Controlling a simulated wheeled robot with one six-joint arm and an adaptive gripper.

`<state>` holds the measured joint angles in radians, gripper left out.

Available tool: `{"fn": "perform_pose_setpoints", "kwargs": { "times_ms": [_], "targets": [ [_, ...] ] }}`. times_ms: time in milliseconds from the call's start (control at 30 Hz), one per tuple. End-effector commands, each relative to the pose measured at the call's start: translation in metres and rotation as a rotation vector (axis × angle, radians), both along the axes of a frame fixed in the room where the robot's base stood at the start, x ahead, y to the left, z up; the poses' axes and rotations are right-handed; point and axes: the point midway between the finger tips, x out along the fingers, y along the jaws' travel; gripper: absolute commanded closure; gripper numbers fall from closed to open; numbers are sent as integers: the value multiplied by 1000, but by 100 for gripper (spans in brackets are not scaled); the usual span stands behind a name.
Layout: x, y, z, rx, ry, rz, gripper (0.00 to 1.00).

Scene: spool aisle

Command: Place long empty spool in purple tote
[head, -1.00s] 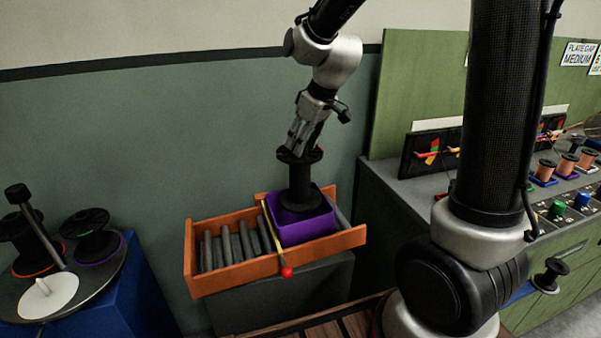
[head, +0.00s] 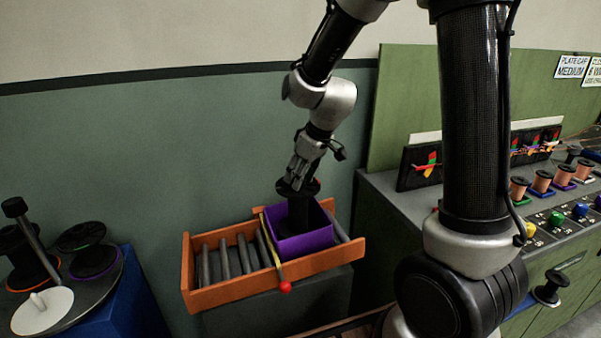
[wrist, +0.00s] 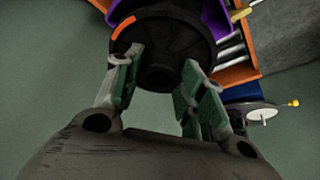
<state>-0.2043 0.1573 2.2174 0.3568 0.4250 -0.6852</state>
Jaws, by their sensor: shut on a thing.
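The long black empty spool (head: 297,212) is upright, with its lower part inside the purple tote (head: 306,244). Its top flange is above the tote's rim, and the tote's front wall hides its lower end. I cannot tell whether it touches the tote's floor. My gripper (head: 299,181) points down and is shut on the spool's top end. In the wrist view, the two fingers of my gripper (wrist: 162,66) are at the black flange of the spool (wrist: 160,30), which has an orange patch. Part of the purple tote (wrist: 217,20) shows behind it.
The tote sits in an orange tray (head: 222,290) beside several grey rods (head: 225,258). A yellow rod with a red ball (head: 285,287) lies along the tote's left side. Other spools (head: 88,250) stand on a round table at left. A green workbench (head: 385,220) is at right.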

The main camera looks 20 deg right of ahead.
Motion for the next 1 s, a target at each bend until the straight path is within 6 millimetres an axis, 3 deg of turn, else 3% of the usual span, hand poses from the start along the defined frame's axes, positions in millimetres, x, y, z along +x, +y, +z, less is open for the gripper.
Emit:
{"fn": "perform_pose_setpoints", "kwargs": {
  "times_ms": [167, 200, 300, 667, 867, 1000],
  "targets": [
    [0, 0, -2, -1, -2, 1, 100],
    [0, 0, -3, 0, 0, 0, 55],
    [0, 0, -2, 0, 0, 1, 39],
    [0, 0, 1, 0, -2, 1, 39],
    [-6, -5, 32, 0, -7, 2, 39],
    [-17, -12, 63, 0, -8, 0, 39]
  ]
}}
